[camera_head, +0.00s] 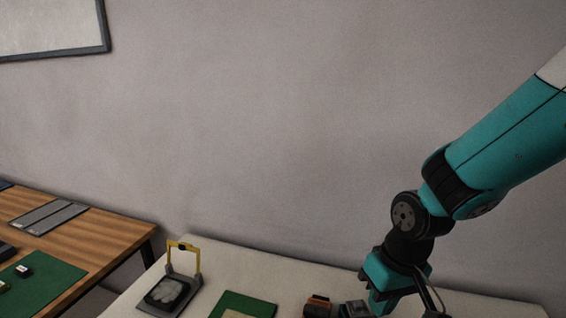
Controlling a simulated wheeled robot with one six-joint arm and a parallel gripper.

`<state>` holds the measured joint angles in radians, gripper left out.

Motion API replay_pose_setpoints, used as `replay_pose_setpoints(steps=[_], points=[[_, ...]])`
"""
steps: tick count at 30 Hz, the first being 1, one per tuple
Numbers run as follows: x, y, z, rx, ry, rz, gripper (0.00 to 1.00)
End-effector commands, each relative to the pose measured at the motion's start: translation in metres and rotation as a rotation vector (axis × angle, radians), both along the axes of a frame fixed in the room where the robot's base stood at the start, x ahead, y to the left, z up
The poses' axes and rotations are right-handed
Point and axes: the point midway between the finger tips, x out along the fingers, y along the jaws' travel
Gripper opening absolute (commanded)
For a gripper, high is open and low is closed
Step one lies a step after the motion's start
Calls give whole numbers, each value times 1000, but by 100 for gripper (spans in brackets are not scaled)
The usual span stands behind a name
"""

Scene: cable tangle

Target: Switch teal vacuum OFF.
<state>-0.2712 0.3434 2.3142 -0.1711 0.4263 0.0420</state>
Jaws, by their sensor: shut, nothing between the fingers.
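My gripper (384,299) is at the lower right, pointing down over the pale table (462,303). It is shut, with nothing seen held; its fingertips are cut off by the bottom edge of the picture. Just left of it are a dark small device (355,308) and a brown and black block-like object (318,306); I cannot tell whether the gripper touches the dark one. I cannot make out a teal vacuum or its switch in this view.
A grey device with a raised yellow frame (183,258) stands on the pale table's left part. A green mat (243,305) lies right of it. A wooden table (112,236) at the left holds grey panels (48,217) and another green mat (45,285). A wall rises behind.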

Motion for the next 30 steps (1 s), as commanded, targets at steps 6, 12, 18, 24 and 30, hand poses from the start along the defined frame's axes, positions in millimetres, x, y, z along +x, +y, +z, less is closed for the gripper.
replay_pose_setpoints(steps=[6, 12, 18, 24, 30], points=[[-75, 14, 90, 133, -42, 155, 0], [-129, 16, 125, 186, -67, 269, 0], [-145, 16, 132, 197, -73, 307, 0], [-131, 14, 118, 175, -62, 272, 0], [-46, 0, 45, 31, -11, 60, 0]])
